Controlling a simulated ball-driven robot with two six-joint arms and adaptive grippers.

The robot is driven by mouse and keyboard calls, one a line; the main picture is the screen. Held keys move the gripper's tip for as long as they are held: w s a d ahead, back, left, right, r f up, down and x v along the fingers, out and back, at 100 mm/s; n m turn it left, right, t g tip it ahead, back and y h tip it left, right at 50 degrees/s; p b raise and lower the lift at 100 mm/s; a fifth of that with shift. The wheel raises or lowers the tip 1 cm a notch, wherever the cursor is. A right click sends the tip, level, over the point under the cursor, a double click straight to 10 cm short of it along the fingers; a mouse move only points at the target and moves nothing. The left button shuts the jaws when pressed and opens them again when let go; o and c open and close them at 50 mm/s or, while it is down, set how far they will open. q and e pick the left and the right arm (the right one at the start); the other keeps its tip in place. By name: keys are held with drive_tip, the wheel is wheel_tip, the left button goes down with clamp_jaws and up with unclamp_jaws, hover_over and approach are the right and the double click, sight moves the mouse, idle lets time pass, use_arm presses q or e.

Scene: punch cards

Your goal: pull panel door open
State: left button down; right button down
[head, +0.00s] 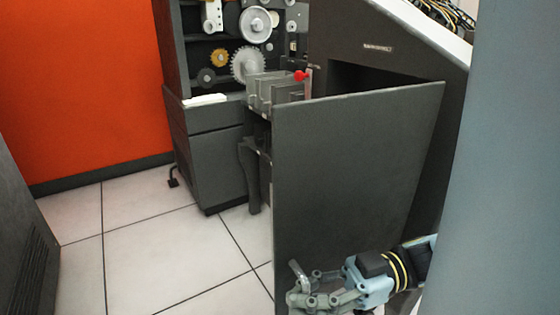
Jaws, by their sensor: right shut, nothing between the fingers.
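The panel door (350,170) is a large flat dark grey panel in the middle of the head view. It stands swung out from the dark machine (385,50), with a dark opening showing above its top edge. My right gripper (296,285) is in front of the door's lower part, near its left edge. Its fingers are shut with nothing between them. I cannot tell whether it touches the door. My left gripper is not in view.
A grey cabinet with gears (248,62) stands behind, left of the door. A small red knob (301,76) sits above the door's top edge. White floor tiles (150,240) are clear at left. A blue-grey surface (510,180) fills the right side.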

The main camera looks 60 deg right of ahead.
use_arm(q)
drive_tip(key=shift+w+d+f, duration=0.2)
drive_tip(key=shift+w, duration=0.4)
use_arm(e)
drive_tip(key=shift+s+a+f+n+g+y, duration=0.1)
drive_tip(key=shift+s+a+n+g+y, duration=0.2)
drive_tip(key=shift+s, duration=0.4)
drive_tip(key=shift+s+a+r+n+g+y, duration=0.1)
drive_tip(key=shift+s+n+g+y, duration=0.2)
drive_tip(key=shift+s+g, duration=0.35)
drive_tip(key=shift+s+a+f+n+g+y, duration=0.1)
drive_tip(key=shift+s+a+n+g+y, duration=0.15)
drive_tip(key=shift+s, duration=0.55)
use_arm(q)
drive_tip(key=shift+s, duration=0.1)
use_arm(e)
drive_tip(key=c, duration=2.1)
unclamp_jaws()
drive_tip(key=o, duration=0.5)
drive_tip(key=shift+s+d, duration=0.1)
drive_tip(key=shift+s, duration=0.1)
drive_tip(key=shift+c, duration=0.2)
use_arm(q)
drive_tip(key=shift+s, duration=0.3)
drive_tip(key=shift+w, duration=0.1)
use_arm(e)
drive_tip(key=v, duration=1.2)
